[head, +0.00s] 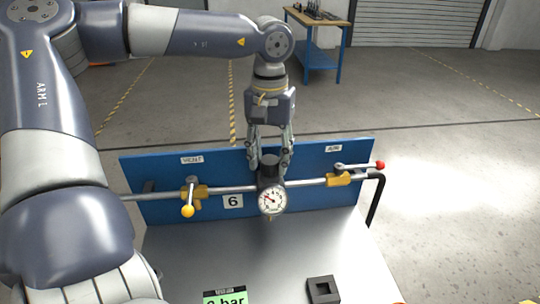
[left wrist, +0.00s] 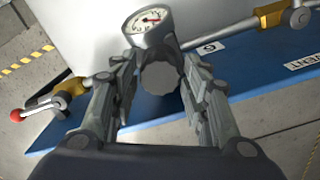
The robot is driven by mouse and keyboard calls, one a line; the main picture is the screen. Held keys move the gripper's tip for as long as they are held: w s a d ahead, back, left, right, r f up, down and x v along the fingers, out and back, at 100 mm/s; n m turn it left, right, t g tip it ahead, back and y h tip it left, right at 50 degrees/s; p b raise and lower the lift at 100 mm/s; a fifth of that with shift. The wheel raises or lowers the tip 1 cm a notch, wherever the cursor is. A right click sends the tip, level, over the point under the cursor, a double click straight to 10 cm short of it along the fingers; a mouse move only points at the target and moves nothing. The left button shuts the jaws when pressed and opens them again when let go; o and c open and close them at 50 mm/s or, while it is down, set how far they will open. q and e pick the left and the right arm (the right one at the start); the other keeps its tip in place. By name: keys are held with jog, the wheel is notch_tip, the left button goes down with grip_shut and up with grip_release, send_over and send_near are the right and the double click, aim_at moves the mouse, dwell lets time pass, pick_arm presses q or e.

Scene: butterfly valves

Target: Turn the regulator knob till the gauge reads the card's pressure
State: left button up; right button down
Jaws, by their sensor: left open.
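The regulator's dark round knob (head: 270,164) stands on top of the regulator body, at the middle of the pipe. The white-faced gauge (head: 272,201) with a red needle sits on the regulator's front. My left gripper (head: 270,160) points down over the knob, with one finger on each side. In the left wrist view the knob (left wrist: 160,79) lies between the two spread fingers, and the gauge (left wrist: 149,22) shows above it; I cannot tell whether the fingers touch the knob. The green card (head: 225,298) is cut off at the bottom edge, its number only partly visible. My right gripper is out of view.
A yellow-knobbed valve lever (head: 188,209) is left on the pipe, and a red-knobbed lever (head: 360,166) is right. A blue back panel (head: 145,170) stands behind. A dark square block (head: 322,291) sits on the grey bench (head: 300,250), which is otherwise mostly clear.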

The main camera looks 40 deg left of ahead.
aim_at(270, 159)
pick_arm(q)
notch_tip(270, 159, up, 12)
dwell(0.4)
jog(key=shift+f, duration=0.15)
dwell(0.3)
